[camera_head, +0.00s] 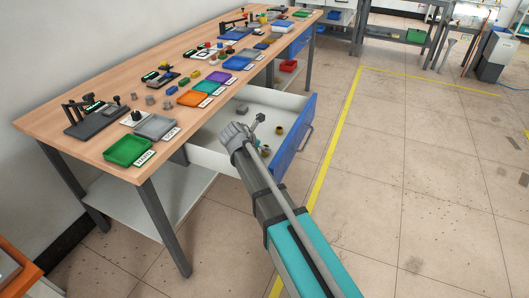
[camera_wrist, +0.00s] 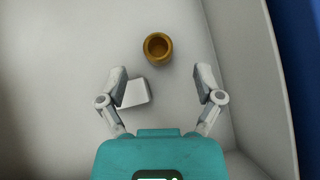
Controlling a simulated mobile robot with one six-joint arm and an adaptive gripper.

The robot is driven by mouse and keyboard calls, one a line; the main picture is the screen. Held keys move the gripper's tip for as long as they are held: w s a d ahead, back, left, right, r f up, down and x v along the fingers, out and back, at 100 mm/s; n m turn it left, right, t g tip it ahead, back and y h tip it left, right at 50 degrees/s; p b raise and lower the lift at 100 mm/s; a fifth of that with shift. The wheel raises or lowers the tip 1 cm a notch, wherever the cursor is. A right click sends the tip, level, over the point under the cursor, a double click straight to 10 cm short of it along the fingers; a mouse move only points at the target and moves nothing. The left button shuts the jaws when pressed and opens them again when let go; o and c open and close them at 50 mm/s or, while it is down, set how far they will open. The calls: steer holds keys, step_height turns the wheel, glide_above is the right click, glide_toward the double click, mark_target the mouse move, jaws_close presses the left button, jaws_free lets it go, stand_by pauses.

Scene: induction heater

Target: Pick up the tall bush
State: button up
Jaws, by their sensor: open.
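Two short brass-coloured round bushes lie in the open drawer, one further back (camera_head: 279,130) and one nearer my gripper (camera_head: 265,150). I cannot tell from their height which is the tall bush. In the wrist view one hollow brass bush (camera_wrist: 157,48) stands on the drawer floor, just beyond my fingertips and roughly centred between them. My gripper (camera_wrist: 161,76) is open and empty, pointing down into the drawer. In the head view my gripper (camera_head: 249,128) hangs over the drawer and hides part of it.
A pale square block (camera_wrist: 134,93) lies beside my left finger. The white drawer (camera_head: 205,152) has a blue front (camera_head: 292,138); its wall stands right of my gripper. The wooden workbench (camera_head: 75,124) holds coloured trays, including a green one (camera_head: 128,150).

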steer(key=shift+b+x, duration=1.2)
steer(key=shift+x, duration=0.45)
steer(key=shift+b+x, duration=0.6)
steer(key=shift+x, duration=0.4)
steer(key=shift+a, duration=0.1)
steer(key=shift+r, duration=0.1)
jaws_close()
